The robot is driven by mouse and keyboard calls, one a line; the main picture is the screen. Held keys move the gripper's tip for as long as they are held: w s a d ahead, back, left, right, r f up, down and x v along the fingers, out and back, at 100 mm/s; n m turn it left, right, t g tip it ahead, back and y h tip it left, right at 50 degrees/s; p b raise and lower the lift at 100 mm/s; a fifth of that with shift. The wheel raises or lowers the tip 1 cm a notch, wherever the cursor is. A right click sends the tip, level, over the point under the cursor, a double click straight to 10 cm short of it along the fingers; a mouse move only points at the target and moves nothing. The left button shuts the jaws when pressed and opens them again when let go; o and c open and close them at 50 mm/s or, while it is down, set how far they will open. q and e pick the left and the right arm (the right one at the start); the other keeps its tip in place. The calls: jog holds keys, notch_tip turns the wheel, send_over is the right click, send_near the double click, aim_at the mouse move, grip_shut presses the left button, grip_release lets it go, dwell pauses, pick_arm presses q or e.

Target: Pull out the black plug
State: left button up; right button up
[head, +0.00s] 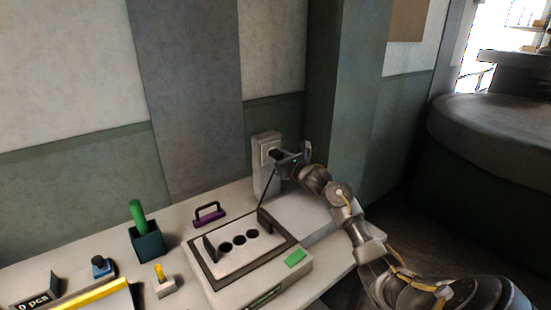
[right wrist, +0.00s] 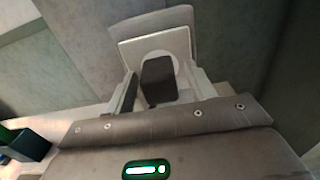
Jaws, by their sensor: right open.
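The black plug (head: 275,154) sits in the wall socket (head: 264,148) on a white upright block against the wall. A dark cord runs down from it to the machine. In the right wrist view the plug (right wrist: 158,80) appears as a dark block in front of the round white socket face (right wrist: 178,48). My right gripper (head: 287,157) is at the plug. Its fingers are open, one on each side of the plug, with a gap visible on the right side; contact on the left side is unclear. My left gripper is out of view.
A white machine (head: 215,287) with a dark-framed top, three dark holes and a green patch stands in front on the white table. A purple-based handle (head: 209,215), a green-handled tool in a dark cup (head: 147,243), a yellow-handled stamp (head: 163,285) and a blue-black item (head: 102,267) stand left.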

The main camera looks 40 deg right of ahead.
aim_at(280, 158)
jog(key=shift+b, duration=0.3)
jog(key=shift+c, duration=0.2)
dwell(0.5)
grip_shut()
jog(key=shift+s, duration=0.15)
jog(key=s, duration=0.5)
jog(key=shift+s, duration=0.35)
dwell(0.8)
jog(key=shift+a+r, duration=0.1)
